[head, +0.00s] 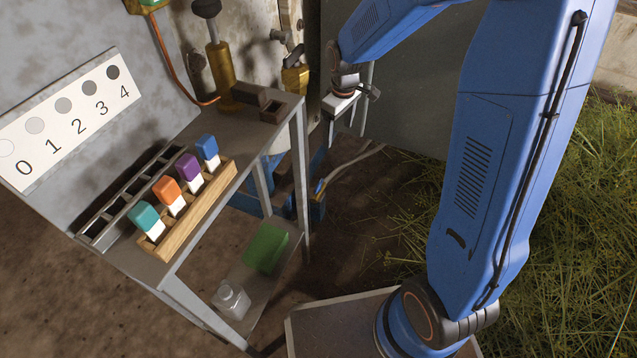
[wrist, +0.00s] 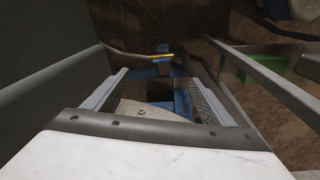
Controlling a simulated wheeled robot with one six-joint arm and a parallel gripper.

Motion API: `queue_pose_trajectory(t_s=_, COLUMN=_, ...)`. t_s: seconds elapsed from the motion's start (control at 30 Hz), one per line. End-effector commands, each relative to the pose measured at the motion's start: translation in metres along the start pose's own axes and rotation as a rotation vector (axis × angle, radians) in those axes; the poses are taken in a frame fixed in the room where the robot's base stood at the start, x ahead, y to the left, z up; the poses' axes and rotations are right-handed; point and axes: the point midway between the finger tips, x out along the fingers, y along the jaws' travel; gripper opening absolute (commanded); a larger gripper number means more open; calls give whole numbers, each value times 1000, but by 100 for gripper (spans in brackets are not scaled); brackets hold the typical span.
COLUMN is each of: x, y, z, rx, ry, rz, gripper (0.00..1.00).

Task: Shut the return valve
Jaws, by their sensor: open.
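A brass valve body (head: 295,78) with a dark lever handle (head: 292,55) stands against the wall behind the table, at top centre of the head view. I cannot tell for certain that it is the return valve, nor its setting. My gripper (head: 346,118) hangs to the right of it and lower, fingers pointing down, apart from it. In the wrist view my gripper (wrist: 155,92) is open, with nothing between its fingers. Below it are blue parts (wrist: 182,98) and a hose with a brass-coloured tip (wrist: 150,57). No valve handle is clear in the wrist view.
A grey table (head: 262,130) holds a wooden rack (head: 205,212) with several coloured-top samples. A brass cylinder with a black knob (head: 220,68) stands behind it. A green block (head: 265,247) and a clear jar (head: 231,299) sit on the lower shelf. Grass lies at right.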

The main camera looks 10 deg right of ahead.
Motion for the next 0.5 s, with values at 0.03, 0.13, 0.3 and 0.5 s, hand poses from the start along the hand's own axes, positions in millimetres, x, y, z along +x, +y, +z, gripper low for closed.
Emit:
queue_pose_trajectory(t_s=0.03, x=15, y=1, z=-8, rx=-21, ry=-11, rz=-8, gripper=77)
queue_pose_trajectory(t_s=0.13, x=43, y=2, z=-22, rx=-69, ry=-27, rz=-20, gripper=77)
queue_pose_trajectory(t_s=0.3, x=92, y=2, z=-44, rx=-147, ry=-53, rz=-41, gripper=77)
queue_pose_trajectory(t_s=0.5, x=138, y=-1, z=-60, rx=-219, ry=-75, rz=-60, gripper=77)
